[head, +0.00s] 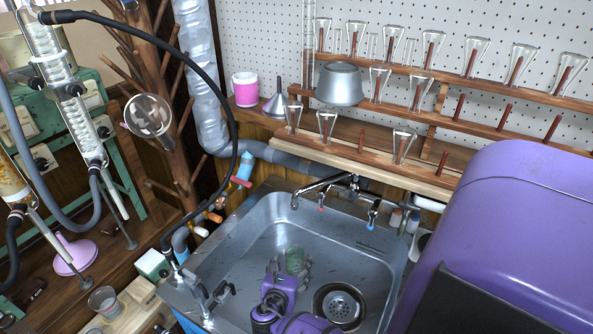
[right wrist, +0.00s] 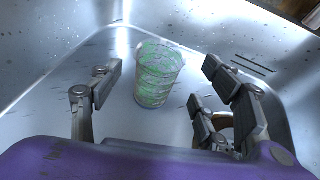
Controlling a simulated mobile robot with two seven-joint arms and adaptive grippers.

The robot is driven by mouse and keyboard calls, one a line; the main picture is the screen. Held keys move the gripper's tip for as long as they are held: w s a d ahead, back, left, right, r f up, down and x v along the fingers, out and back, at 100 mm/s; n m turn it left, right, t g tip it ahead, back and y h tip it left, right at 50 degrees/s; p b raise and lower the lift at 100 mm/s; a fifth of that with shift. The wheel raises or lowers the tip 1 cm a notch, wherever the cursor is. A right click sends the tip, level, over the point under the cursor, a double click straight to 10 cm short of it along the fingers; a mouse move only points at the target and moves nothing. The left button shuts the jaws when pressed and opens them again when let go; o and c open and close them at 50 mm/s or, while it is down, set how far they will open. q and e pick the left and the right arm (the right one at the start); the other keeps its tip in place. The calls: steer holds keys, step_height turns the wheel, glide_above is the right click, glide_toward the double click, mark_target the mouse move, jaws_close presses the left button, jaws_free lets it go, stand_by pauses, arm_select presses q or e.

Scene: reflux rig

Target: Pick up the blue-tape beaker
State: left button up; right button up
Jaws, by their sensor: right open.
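A clear glass beaker with green markings (head: 295,259) stands upright on the sink floor. In the right wrist view the beaker (right wrist: 158,76) is ahead, between the spread fingers. My right gripper (head: 289,270) is down in the sink, close to the beaker. In the right wrist view the gripper (right wrist: 158,84) is open, and gaps show between the fingers and the glass. My left gripper is not in view.
The steel sink (head: 240,263) has a round drain (head: 340,304) right of the gripper and taps (head: 340,187) along its back edge. Another small beaker (head: 103,301) is on the left bench. Flasks hang on the rack (head: 430,75) behind.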

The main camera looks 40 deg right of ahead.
mark_target(296, 246)
steer(key=x, duration=0.5)
steer(key=shift+a+f+b, duration=0.2)
steer(key=shift+f+b, duration=0.05)
steer(key=shift+b, duration=0.1)
steer(key=shift+w+d+f, duration=0.15)
steer(key=shift+w+d, duration=0.1)
steer(key=shift+d, duration=0.15)
steer(key=c, duration=1.5)
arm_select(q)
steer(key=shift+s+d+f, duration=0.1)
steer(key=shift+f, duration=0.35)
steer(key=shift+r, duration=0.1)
